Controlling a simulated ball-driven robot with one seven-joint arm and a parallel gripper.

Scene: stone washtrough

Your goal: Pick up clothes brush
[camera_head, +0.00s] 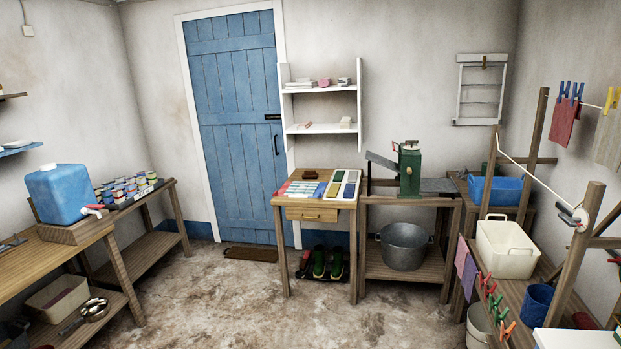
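A small dark-brown object (310,174) lies at the back left of the small wooden table (318,214) in front of the far wall. It may be the clothes brush, but it is too small to tell for sure. Blue and light flat items (302,189) lie in front of it on the tabletop. My gripper does not show in this view.
Stone floor (240,300) is open in the middle. A bench with a blue water container (57,194) stands left. A stand with a green device (409,168) stands right of the table. Racks and a cream tub (506,250) fill the right. Boots (319,262) stand under the table.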

